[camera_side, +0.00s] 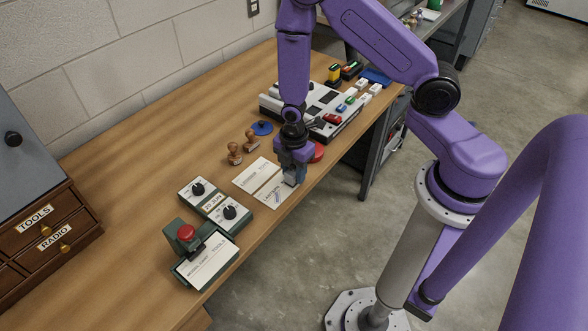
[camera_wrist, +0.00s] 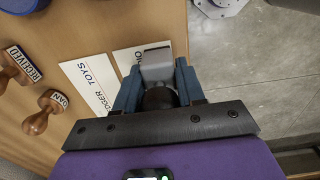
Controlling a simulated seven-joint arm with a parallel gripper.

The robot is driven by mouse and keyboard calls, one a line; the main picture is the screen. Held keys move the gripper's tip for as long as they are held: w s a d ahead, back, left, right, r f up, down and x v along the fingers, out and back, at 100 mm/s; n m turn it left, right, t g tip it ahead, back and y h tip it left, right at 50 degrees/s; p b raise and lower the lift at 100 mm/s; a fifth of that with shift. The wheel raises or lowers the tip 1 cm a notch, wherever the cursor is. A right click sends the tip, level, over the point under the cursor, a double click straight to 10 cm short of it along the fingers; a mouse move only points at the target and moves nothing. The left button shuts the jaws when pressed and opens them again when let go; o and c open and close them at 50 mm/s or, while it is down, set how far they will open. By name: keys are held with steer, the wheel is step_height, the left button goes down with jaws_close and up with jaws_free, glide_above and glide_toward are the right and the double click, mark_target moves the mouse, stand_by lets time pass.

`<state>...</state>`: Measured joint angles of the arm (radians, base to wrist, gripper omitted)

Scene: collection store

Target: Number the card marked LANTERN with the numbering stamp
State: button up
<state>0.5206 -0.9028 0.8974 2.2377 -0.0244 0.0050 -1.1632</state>
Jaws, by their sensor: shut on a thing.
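My gripper (camera_side: 293,160) is shut on the numbering stamp, a grey block (camera_wrist: 157,62) with a black knob (camera_wrist: 158,98) between the blue fingers in the wrist view. In the side view the stamp's grey lower part (camera_side: 291,181) is at the right end of a white card (camera_side: 271,195) that appears to read LANTERN. I cannot tell whether stamp and card touch. In the wrist view the stamp and fingers hide much of this card (camera_wrist: 124,62). A second white card (camera_side: 255,173), marked LEDGER TOYS, lies beside it, and shows in the wrist view (camera_wrist: 88,84).
Two wooden stamps (camera_side: 235,155) (camera_side: 250,140), a blue pad (camera_side: 262,128) and a red pad (camera_side: 317,152) are nearby. A dial unit (camera_side: 214,204) and a red-knobbed device (camera_side: 187,234) holding a card stand at left. A grey console (camera_side: 330,105) is behind. The table edge is close.

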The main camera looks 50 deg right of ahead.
steer(key=shift+f, duration=0.5)
stand_by(1.0)
stand_by(0.4)
steer(key=shift+r, duration=3.5)
